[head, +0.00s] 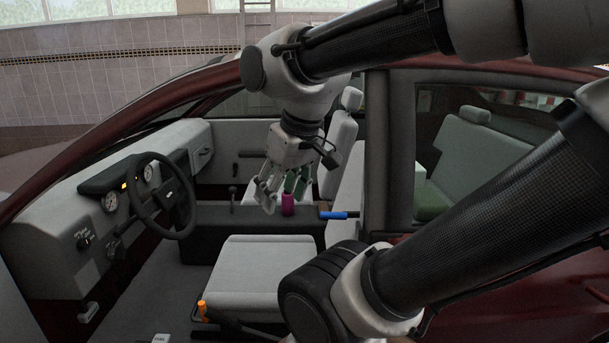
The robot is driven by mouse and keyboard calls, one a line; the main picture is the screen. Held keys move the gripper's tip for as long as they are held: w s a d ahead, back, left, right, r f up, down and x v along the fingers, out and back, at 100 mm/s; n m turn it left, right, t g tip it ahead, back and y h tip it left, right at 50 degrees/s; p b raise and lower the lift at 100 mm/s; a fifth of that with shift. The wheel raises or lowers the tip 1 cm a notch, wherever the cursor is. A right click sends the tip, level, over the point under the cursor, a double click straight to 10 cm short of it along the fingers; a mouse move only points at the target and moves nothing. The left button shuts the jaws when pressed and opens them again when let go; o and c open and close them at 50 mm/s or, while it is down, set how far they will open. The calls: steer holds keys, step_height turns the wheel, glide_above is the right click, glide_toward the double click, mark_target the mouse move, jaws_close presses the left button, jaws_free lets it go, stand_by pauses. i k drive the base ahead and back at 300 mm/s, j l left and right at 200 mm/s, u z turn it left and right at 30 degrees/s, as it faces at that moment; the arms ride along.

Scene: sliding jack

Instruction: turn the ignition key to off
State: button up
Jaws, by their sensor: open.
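My gripper (281,192) is open inside the car, above the centre console, with its fingers pointing down. Its fingers are close to a magenta cylinder on the console, and I cannot tell whether they touch it. The ignition key cannot be made out clearly. A small dark knob with lettering around it (84,240) sits on the dashboard left of the steering wheel (164,196); I cannot tell whether it is the ignition. A small dark part (114,249) shows below the wheel, too small to identify. My gripper is well to the right of the wheel and dashboard.
The magenta cylinder (288,205) stands on the console, with a blue-handled lever (338,215) to its right and a gear stick (232,194) to its left. An orange-tipped lever (202,309) is beside the front seat (262,264). The door pillar (402,150) stands right of my gripper.

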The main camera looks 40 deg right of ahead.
mark_target(121, 254)
steer(key=k+j+z, duration=0.1)
steer(key=z, duration=0.4)
steer(key=k+z, duration=0.15)
steer(key=z, duration=0.35)
steer(key=i+z, duration=0.15)
steer(key=i, duration=0.25)
steer(key=k+j+u, duration=0.2)
steer(key=j, duration=0.45)
steer(key=j+u, duration=0.15)
steer(key=j, duration=0.45)
